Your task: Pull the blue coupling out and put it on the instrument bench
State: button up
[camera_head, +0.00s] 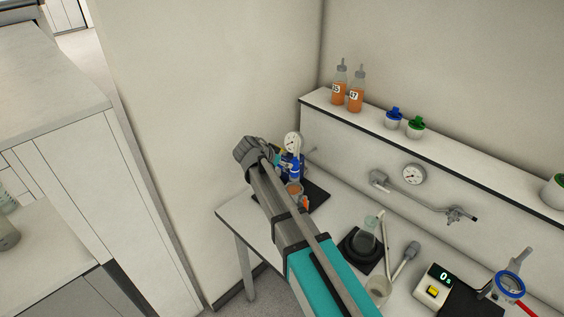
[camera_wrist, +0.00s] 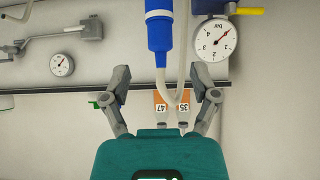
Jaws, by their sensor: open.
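The blue coupling (camera_wrist: 160,32) shows at the top middle of the wrist view, with a white upper part and a pale curved hose beside and below it. My gripper (camera_wrist: 161,74) is open and empty. Its two fingers stand apart to the left and right below the coupling in the picture, not touching it. In the head view blue fittings (camera_head: 294,166) show beside my wrist, near the far end of the bench, partly hidden by my arm. The instrument bench (camera_head: 338,212) runs along the wall towards the lower right.
A pressure gauge (camera_wrist: 211,40) stands close beside the coupling. A shelf (camera_head: 462,155) above the bench holds two orange bottles (camera_head: 347,88) and blue- and green-capped jars. A flask (camera_head: 364,240) on a dark base and a display device (camera_head: 437,288) occupy the bench. Bare bench lies between some items.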

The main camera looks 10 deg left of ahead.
aim_at(295, 165)
jog(key=shift+b+x, duration=2.85)
jog(key=shift+x, duration=1.55)
jog(key=shift+a, duration=0.1)
grip_shut()
